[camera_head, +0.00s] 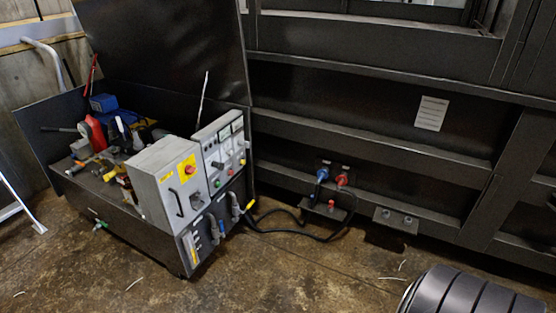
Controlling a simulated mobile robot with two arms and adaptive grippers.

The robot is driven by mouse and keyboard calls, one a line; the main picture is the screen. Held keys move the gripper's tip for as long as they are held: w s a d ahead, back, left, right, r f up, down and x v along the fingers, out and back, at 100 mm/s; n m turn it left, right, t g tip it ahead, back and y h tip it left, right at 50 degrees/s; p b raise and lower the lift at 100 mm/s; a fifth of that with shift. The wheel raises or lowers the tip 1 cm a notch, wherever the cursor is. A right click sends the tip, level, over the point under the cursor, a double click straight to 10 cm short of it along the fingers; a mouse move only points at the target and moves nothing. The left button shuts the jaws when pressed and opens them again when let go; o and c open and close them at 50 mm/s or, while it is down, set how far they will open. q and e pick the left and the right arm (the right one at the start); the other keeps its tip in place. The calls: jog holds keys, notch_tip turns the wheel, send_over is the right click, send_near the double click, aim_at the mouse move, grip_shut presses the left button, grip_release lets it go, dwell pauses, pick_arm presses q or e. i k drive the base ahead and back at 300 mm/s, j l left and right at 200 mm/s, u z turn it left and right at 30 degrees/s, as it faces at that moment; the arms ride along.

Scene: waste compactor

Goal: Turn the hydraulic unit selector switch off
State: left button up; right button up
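The hydraulic unit (128,225) stands left of centre, a dark open-topped cabinet with its lid raised. On its front is a grey control box (160,182) with a red rotary switch on a yellow plate (188,169), a black handle and a dark round knob (196,201). Beside it is a lighter panel (213,133) with meters, small knobs and coloured buttons. Which of these is the selector switch, and how it is set, is too small to tell.
Tools and parts, including a blue item (103,103) and a red one (96,134), crowd the cabinet's inside. Black cables (285,232) run across the floor to blue and red plugs (322,174) on the dark compactor wall. The concrete floor (260,280) in front is mostly clear.

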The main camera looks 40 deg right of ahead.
aim_at(221, 166)
jog(key=z, duration=0.95)
jog(key=i+l+u, duration=0.1)
jog(key=i+l, duration=0.3)
jog(key=i, duration=0.25)
jog(key=j+u, duration=0.05)
